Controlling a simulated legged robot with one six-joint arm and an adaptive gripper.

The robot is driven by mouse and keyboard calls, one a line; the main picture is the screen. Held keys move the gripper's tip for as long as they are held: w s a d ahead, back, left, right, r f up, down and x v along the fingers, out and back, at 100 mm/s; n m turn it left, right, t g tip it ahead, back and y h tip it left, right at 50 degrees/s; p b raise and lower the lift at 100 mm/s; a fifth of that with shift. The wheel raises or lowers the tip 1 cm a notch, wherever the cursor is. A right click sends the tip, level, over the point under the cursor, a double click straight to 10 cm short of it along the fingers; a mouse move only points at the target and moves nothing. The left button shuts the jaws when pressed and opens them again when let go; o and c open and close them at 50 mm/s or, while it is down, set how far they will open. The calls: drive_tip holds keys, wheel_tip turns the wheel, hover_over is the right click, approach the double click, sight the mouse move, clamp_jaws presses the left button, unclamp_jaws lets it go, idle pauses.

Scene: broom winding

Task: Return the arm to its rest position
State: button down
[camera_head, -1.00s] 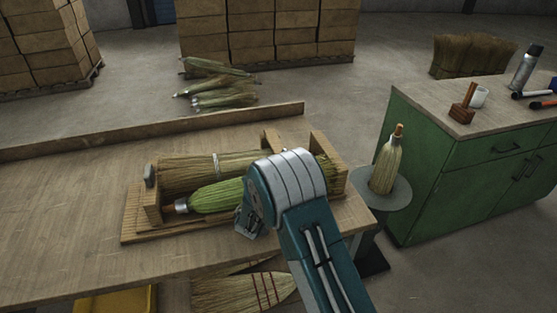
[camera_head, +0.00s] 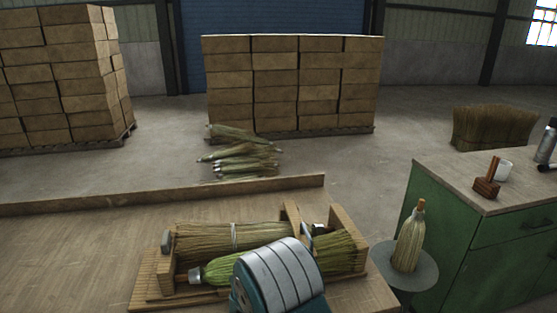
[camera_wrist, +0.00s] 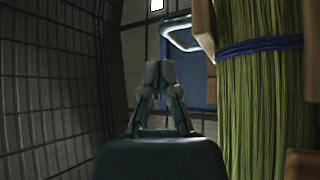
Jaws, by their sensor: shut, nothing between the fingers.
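My arm shows at the bottom centre of the head view, in front of the wooden cradle (camera_head: 150,288) on the workbench. My gripper (camera_wrist: 160,68) shows in the wrist view with its fingers together and nothing between them. To its right, apart from it, a bundle of green broom bristles (camera_wrist: 262,100) with a blue binding fills the picture edge. In the head view a tan broom bundle (camera_head: 205,242) with a pale band and a greener broom (camera_head: 217,271) lie in the cradle. My arm hides part of the greener broom.
A broom (camera_head: 409,240) stands upright on a round grey stand (camera_head: 423,272) at the right. Beyond it is a green cabinet (camera_head: 450,250) with small items on top. Several brooms (camera_head: 240,160) lie on the floor behind the bench, before stacked boxes (camera_head: 290,85).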

drive_tip(key=s+d+r+m+g, duration=0.3)
drive_tip(key=s+d+r+g, duration=0.2)
drive_tip(key=s+d+g, duration=0.3)
drive_tip(key=s+d+r+m+g, duration=0.3)
drive_tip(key=s+d+r+g, duration=0.25)
drive_tip(key=d, duration=0.35)
drive_tip(key=s+a+r+t+y, duration=0.1)
drive_tip(key=s+a+r+y, duration=0.1)
drive_tip(key=s+y, duration=0.5)
drive_tip(key=s+a+r+t+y, duration=0.1)
drive_tip(key=s+a+r+y, duration=0.1)
drive_tip(key=s+y, duration=0.5)
drive_tip(key=shift+s+a, duration=0.65)
drive_tip(key=shift+s, duration=0.3)
